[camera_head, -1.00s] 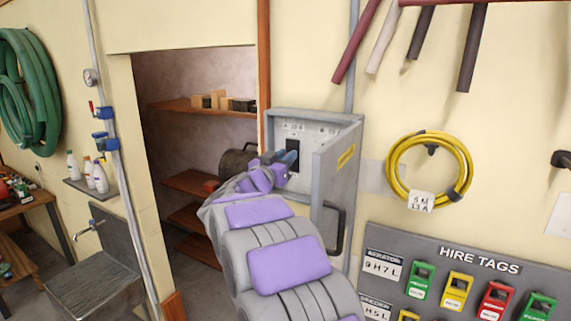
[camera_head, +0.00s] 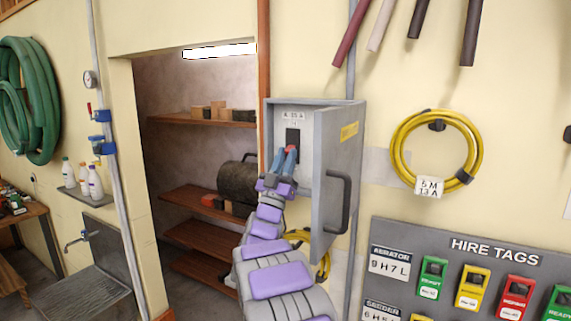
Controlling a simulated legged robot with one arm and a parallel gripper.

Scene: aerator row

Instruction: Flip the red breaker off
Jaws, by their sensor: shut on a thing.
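The grey breaker box (camera_head: 318,103) is on the wall right of the doorway, and its door (camera_head: 335,180) stands open to the right. Inside is a black breaker panel (camera_head: 292,134) with a small red breaker (camera_head: 290,149) at its lower part. My gripper (camera_head: 285,158) reaches into the box from below. Its two blue fingers are on either side of the red breaker, shut on it. The fingers partly hide the breaker, so its exact tilt cannot be made out. A small label (camera_head: 294,115) is above the black panel.
The open door with its dark handle (camera_head: 338,203) is close to the right of my arm. A yellow cable coil (camera_head: 437,150) hangs on the wall further right, above the hire tags board (camera_head: 480,232). To the left is a doorway with shelves (camera_head: 205,122).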

